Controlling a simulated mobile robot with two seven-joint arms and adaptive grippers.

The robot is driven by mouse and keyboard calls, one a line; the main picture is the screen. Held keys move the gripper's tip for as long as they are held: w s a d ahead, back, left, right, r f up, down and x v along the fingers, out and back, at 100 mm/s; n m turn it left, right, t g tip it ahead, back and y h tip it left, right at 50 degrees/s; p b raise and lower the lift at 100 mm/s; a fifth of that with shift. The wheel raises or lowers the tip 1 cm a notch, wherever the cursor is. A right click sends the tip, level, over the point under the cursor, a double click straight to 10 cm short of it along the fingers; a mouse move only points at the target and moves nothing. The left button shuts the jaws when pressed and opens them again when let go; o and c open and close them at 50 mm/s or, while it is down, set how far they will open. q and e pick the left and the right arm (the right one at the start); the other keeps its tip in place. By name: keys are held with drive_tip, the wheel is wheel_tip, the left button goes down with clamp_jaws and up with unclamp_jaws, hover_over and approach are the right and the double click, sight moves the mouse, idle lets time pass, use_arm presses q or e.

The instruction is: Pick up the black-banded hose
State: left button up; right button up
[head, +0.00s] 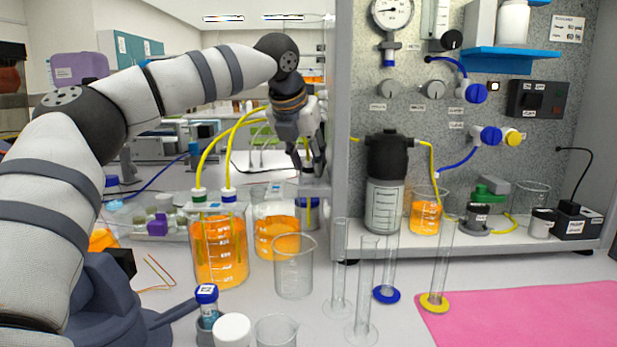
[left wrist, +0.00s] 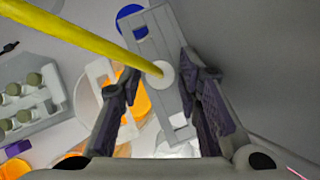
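Yellow hoses arch from the rig's left side. A green-banded one (head: 199,194) and a blue-banded one (head: 229,194) hang into a beaker of orange liquid (head: 220,262). A third yellow hose (head: 309,212) stands below my left gripper (head: 313,170); a dark band seems to show between the fingers, but they partly hide it. In the left wrist view, a yellow hose (left wrist: 92,42) runs down to a pale round collar at a grey slotted holder (left wrist: 150,36). My left gripper (left wrist: 160,98) is open, with its fingers apart on either side of the collar. My right gripper is out of view.
The rig's upright panel (head: 343,130) stands close to the right of the gripper. A second orange beaker (head: 276,232), an empty beaker (head: 294,272) and several glass cylinders (head: 366,290) stand nearby. A pink mat (head: 540,320) lies at front right.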

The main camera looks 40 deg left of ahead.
use_arm(q)
drive_tip(key=c, duration=0.6)
wheel_tip(320, 180, up, 12)
drive_tip(key=b, duration=0.1)
drive_tip(key=shift+s+a+p, duration=0.15)
drive_tip(key=shift+s+a, duration=1.8)
drive_tip(key=shift+a, duration=0.35)
drive_tip(key=shift+s+a+p, duration=0.1)
drive_tip(key=shift+s+a, duration=1.85)
drive_tip(key=shift+a, duration=0.35)
drive_tip(key=shift+s+a+p, duration=0.15)
drive_tip(key=shift+s+a, duration=1.8)
drive_tip(key=shift+a, duration=0.35)
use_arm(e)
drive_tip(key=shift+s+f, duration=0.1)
use_arm(q)
clamp_jaws()
